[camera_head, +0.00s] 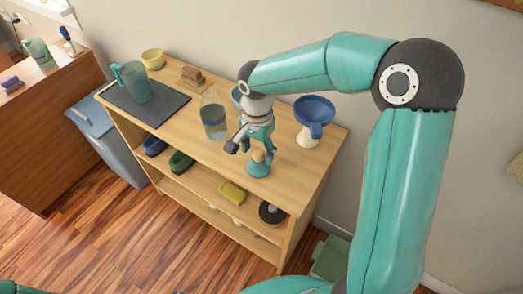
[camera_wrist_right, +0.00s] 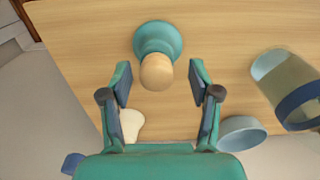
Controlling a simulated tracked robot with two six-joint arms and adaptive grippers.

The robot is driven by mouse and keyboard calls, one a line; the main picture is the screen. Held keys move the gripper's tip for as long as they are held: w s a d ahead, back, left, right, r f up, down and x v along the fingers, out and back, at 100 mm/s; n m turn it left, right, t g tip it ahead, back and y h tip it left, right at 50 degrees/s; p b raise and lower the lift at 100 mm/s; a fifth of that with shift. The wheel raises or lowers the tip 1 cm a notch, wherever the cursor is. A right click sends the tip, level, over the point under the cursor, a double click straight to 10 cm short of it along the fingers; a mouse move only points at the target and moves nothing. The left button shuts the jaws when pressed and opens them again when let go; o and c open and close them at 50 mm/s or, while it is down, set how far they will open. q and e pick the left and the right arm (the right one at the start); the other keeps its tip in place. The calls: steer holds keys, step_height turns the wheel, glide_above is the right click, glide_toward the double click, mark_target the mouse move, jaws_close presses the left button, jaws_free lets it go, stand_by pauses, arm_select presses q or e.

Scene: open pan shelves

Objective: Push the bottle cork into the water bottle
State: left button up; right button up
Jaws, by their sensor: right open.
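The cork (camera_head: 258,155) is a rounded tan piece on a flared teal stand (camera_head: 259,168) near the front edge of the shelf top. In the wrist view the cork (camera_wrist_right: 157,72) and stand (camera_wrist_right: 156,36) lie between the two fingers. My right gripper (camera_head: 257,147) is open and points down over the cork; its fingers are either side of it with gaps, and in the wrist view (camera_wrist_right: 160,78) nothing is gripped. The water bottle (camera_head: 213,120), clear with a blue band, stands upright to the left; it also shows in the wrist view (camera_wrist_right: 285,75). My left gripper is not in view.
A blue funnel (camera_head: 314,108) stands on a cream base to the right. A blue bowl (camera_wrist_right: 241,136) is behind the gripper. A dark mat (camera_head: 166,107) with a teal jug (camera_head: 134,82), a yellow bowl (camera_head: 153,58) and a brown block (camera_head: 193,75) are further left.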

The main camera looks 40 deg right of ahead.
steer(key=shift+s+b, duration=0.15)
steer(key=shift+b, duration=0.15)
stand_by(0.4)
jaws_close()
